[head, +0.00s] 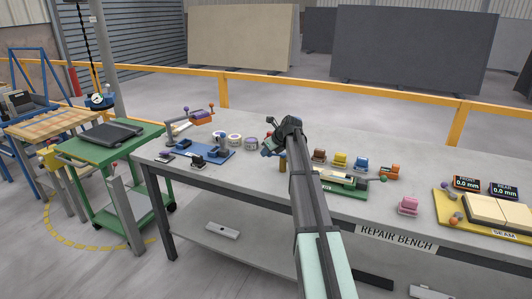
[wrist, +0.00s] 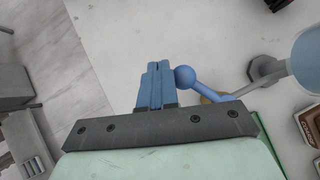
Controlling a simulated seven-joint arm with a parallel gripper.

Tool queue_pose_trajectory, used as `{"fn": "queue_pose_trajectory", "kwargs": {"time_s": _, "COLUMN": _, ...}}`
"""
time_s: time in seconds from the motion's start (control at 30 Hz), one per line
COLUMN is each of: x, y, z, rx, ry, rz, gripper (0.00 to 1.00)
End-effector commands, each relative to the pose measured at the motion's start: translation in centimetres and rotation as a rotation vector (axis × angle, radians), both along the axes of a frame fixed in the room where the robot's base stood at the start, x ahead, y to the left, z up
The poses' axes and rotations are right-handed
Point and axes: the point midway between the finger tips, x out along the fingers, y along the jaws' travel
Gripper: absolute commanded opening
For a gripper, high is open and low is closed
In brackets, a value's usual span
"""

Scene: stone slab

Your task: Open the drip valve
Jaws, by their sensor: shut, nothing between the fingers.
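My gripper (wrist: 157,70) points down over the bench, its two blue fingers shut together with nothing between them. In the wrist view a blue ball knob (wrist: 184,77) sits just right of the fingers, touching or very close. A blue lever (wrist: 210,94) runs from it down to the right. This looks like the drip valve's handle, but no label shows. A grey fitting (wrist: 267,70) and a pale blue rounded body (wrist: 307,58) lie further right. In the head view my gripper (head: 268,149) is at the middle of the bench, and my arm hides much of the valve area.
The grey repair bench (head: 425,200) holds several coloured blocks, such as a yellow one (head: 340,159), right of my arm. A blue fixture (head: 212,157) and tape rolls (head: 234,140) stand left. A yellow seam tray (head: 450,212) is at far right.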

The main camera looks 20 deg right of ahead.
Motion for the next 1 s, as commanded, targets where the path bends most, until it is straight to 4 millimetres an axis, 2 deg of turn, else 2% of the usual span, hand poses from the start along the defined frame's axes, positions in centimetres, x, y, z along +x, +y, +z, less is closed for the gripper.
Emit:
{"fn": "queue_pose_trajectory", "kwargs": {"time_s": 0.27, "x": -0.1, "y": -0.4, "z": 0.0, "rx": 0.0, "ry": 0.0, "rz": -0.001, "gripper": 0.0}}
{"fn": "queue_pose_trajectory", "kwargs": {"time_s": 0.63, "x": -0.4, "y": -2.2, "z": 0.0, "rx": -0.007, "ry": -0.003, "rz": -0.008, "gripper": 0.0}}
{"fn": "queue_pose_trajectory", "kwargs": {"time_s": 1.0, "x": -0.6, "y": -2.1, "z": 0.2, "rx": -0.007, "ry": -0.005, "rz": -0.008, "gripper": 0.0}}
